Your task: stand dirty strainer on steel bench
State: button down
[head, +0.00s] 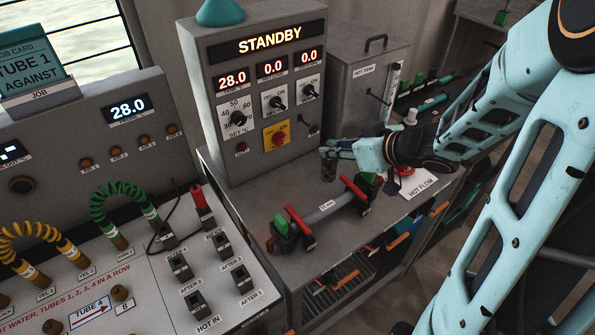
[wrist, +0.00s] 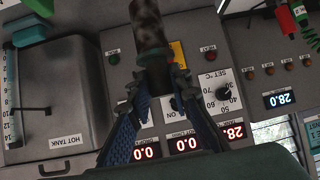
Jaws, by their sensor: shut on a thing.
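My gripper (head: 331,152) is shut on the dirty strainer (head: 328,170), a small dark mottled cylinder, in the head view. The strainer hangs roughly upright below the fingers, in front of the control cabinet's right edge. In the wrist view the strainer (wrist: 148,24) sticks out from between the blue fingers (wrist: 155,75), its surface blotched grey and brown. The steel bench (head: 258,208) is the grey top beneath it. I cannot tell whether the strainer's lower end touches the bench.
A pipe (head: 322,212) with red-handled valves and green parts lies across the bench, close in front of the strainer. The STANDBY cabinet (head: 262,95) and hot tank (head: 362,85) stand behind. A socket panel (head: 150,285) borders the left. Bare bench lies left of the pipe.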

jog(key=s+d+f+b+x, duration=0.1)
jog(key=f+b+x, duration=0.1)
jog(key=x, duration=1.4)
jog(key=shift+f+b, duration=0.35)
jog(key=shift+b, duration=0.35)
jog(key=shift+a, duration=0.1)
jog(key=shift+f, duration=0.15)
jog(key=c, duration=2.2)
grip_release()
jog(key=shift+f, duration=0.1)
jog(key=shift+c, duration=0.2)
jog(key=o, duration=0.5)
